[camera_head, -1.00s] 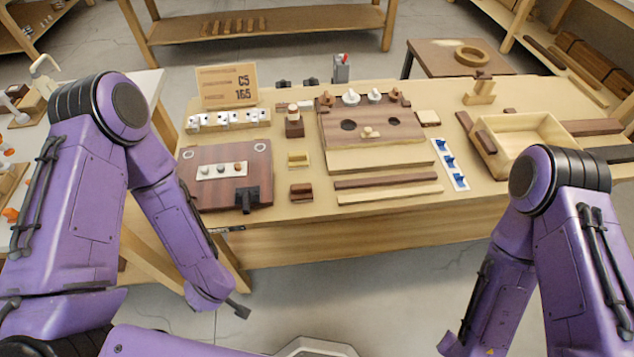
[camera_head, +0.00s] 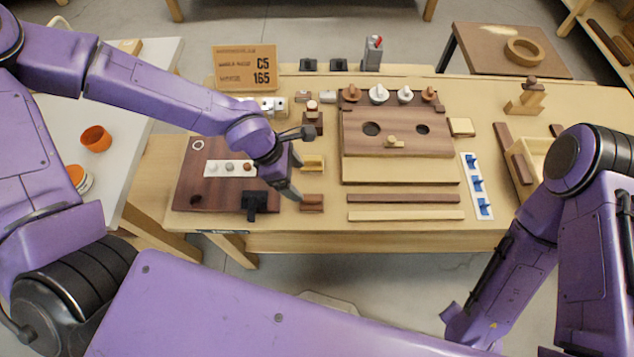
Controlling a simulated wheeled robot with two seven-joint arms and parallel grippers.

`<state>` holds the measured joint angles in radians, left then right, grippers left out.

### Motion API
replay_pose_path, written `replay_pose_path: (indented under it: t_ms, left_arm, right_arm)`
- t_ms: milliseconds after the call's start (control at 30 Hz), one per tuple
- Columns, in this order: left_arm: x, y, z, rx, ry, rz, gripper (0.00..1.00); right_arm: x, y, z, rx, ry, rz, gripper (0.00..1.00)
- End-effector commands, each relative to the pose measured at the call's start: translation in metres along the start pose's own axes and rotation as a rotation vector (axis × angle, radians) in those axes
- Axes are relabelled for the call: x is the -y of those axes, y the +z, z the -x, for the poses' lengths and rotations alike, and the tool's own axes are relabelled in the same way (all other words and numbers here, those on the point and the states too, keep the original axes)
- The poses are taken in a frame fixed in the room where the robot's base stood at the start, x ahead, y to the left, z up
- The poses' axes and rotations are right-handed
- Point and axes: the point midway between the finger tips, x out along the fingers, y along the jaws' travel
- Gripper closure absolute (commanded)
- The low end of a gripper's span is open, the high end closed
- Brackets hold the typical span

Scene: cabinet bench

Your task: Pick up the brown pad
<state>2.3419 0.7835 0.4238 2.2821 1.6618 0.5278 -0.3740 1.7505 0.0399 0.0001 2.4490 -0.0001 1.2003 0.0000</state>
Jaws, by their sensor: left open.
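The brown pad (camera_head: 312,203) is a small dark reddish-brown block on the bench, near the front edge and left of the long strips. My left gripper (camera_head: 301,165) is open and empty, above the bench just up and left of the brown pad. One fingertip shows close to the pad's left end, the other farther back near a dark block. Whether the lower finger touches the pad cannot be told. My right gripper is out of view; only its arm shows at the right.
A yellow pad (camera_head: 313,163) lies just behind the brown one. A brown panel (camera_head: 190,185) with a black clamp (camera_head: 256,203) is to the left. A dark strip (camera_head: 402,198) and a light strip (camera_head: 405,215) lie to the right. A board with holes (camera_head: 397,143) stands behind them.

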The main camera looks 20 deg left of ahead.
Motion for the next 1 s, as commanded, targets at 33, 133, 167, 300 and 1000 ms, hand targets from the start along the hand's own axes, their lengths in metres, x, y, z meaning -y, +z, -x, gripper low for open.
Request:
replay_pose_path:
  t_ms: [33, 133, 167, 300, 1000]
  left_arm:
    - [0.002, -0.002, -0.009, -0.004, -0.002, -0.001, 0.19]
    - [0.003, -0.002, -0.030, -0.005, -0.004, -0.004, 0.19]
    - [0.002, -0.003, -0.036, -0.004, -0.003, -0.003, 0.19]
    - [0.001, -0.002, -0.052, -0.003, -0.003, 0.000, 0.19]
    - [0.004, 0.001, -0.102, -0.001, -0.003, 0.000, 0.65]
  right_arm:
    - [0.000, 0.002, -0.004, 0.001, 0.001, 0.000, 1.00]
    - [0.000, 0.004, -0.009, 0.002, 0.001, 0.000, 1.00]
    - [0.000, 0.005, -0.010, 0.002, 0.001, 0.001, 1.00]
    - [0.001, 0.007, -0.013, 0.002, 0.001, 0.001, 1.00]
    - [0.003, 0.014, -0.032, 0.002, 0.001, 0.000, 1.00]
